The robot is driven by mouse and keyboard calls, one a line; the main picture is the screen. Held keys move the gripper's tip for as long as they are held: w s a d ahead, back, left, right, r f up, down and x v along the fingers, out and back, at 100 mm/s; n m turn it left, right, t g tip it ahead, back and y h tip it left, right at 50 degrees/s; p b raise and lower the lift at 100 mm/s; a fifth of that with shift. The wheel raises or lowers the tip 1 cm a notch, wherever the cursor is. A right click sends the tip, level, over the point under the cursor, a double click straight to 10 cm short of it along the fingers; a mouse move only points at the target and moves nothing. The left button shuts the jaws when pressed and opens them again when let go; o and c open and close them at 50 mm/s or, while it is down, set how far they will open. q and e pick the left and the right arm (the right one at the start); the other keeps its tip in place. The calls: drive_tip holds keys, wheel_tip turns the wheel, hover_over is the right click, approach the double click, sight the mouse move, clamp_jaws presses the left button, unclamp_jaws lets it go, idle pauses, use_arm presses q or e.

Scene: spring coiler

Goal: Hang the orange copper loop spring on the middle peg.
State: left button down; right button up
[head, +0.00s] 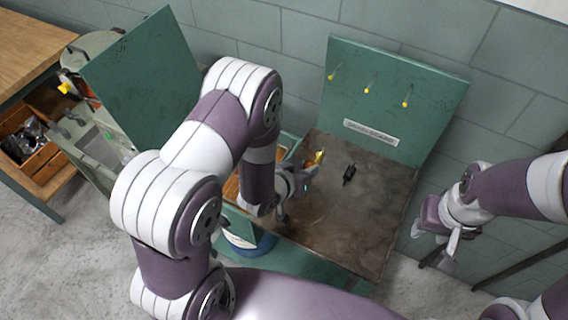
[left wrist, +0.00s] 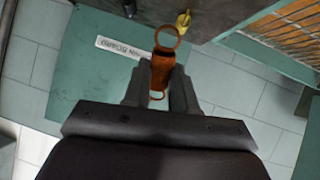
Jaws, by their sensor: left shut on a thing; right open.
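The orange copper loop spring (left wrist: 162,72) is between the fingers of my left gripper (left wrist: 158,88) in the left wrist view. Its round end loop stands out past the fingertips, and a smaller loop shows behind. In the head view my left gripper (head: 304,178) is low over the brown worktop, and the spring is hard to make out there. The middle peg (head: 367,90) sticks out of the green back panel with a yellow tip, between two like pegs, all bare. No peg shows in the left wrist view. My right gripper (head: 449,238) is open and empty, right of the worktop.
A small black object (head: 349,174) lies on the worktop (head: 335,225). A yellow object (head: 319,157) is close by my left gripper. The green panel (head: 400,85) carries a white label. The worktop's front right is clear. Another green panel (head: 140,80) stands left.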

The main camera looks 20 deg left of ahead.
use_arm(q)
drive_tip(key=w+d+r+t+h+p, duration=0.15)
drive_tip(key=d+r, duration=0.25)
drive_tip(key=r, duration=0.4)
drive_tip(key=w+d+r+t+h, duration=0.1)
drive_tip(key=w+d+r+t, duration=0.15)
drive_tip(key=d+r, duration=0.35)
drive_tip(key=w+b, duration=0.2)
drive_tip(key=w, duration=0.8)
drive_tip(key=shift+d+b, duration=0.25)
drive_tip(key=shift+b, duration=0.1)
drive_tip(key=shift+r, duration=0.1)
drive_tip(key=c, duration=0.8)
unclamp_jaws()
drive_tip(key=shift+s, duration=0.15)
